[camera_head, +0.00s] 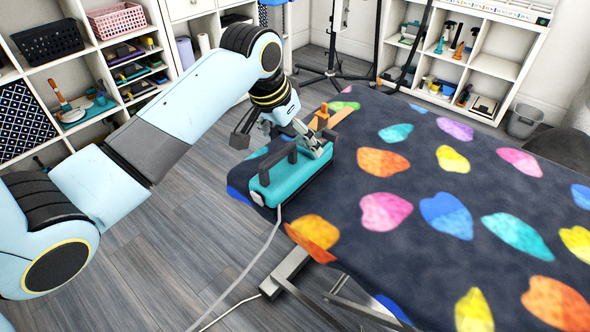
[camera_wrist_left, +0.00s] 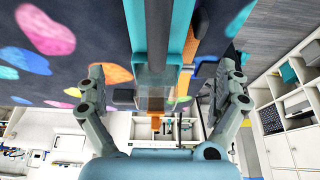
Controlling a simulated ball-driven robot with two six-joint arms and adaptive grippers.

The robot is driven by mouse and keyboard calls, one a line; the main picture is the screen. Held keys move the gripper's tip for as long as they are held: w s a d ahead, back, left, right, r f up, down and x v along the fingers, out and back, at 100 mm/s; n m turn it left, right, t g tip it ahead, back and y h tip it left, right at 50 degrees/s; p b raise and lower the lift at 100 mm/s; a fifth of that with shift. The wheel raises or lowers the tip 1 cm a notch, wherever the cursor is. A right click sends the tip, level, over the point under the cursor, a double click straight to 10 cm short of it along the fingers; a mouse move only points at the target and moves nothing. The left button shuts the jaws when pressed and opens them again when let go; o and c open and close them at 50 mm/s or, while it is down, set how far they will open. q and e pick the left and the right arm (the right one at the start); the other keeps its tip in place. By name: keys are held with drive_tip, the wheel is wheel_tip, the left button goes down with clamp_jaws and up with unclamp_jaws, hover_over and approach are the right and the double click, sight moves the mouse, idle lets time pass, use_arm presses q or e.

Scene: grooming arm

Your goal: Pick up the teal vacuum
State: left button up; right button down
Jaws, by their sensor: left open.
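The teal vacuum (camera_head: 292,182) lies at the near left edge of the heart-patterned grooming table (camera_head: 415,195). It has a dark handle on top, and a pale cord runs from it down to the floor. My left gripper (camera_head: 281,140) is over the vacuum, open, with its fingers spread. In the left wrist view, the open gripper (camera_wrist_left: 156,85) has one finger on each side of the vacuum (camera_wrist_left: 180,40) and its dark handle (camera_wrist_left: 158,30). I cannot tell whether the fingers touch it. My right gripper is not in view.
An orange-brown tool (camera_head: 322,118) lies just beyond the vacuum. White shelves (camera_head: 85,75) with baskets and tools stand at the left, and another white shelf unit (camera_head: 500,66) stands at the back. A grey bin (camera_head: 524,121) is at the back right. The table's right part is clear.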

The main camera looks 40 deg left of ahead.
sight(298, 157)
use_arm(q)
drive_tip(key=x, duration=0.5)
drive_tip(key=shift+s+d+f+b, duration=0.1)
drive_tip(key=shift+s+d+b, duration=0.1)
drive_tip(key=shift+b, duration=0.1)
drive_tip(key=c, duration=1.9)
drive_tip(key=shift+o, duration=0.2)
wheel_tip(298, 157, up, 2)
drive_tip(key=shift+r, duration=0.1)
wheel_tip(298, 157, up, 2)
drive_tip(key=shift+w+d+r, duration=0.15)
drive_tip(key=shift+r, duration=0.05)
drive_tip(key=w+d+r, duration=0.3)
drive_tip(key=d+r, duration=0.3)
drive_tip(key=d, duration=0.4)
drive_tip(key=shift+w+d+r, duration=0.3)
drive_tip(key=shift+w, duration=0.1)
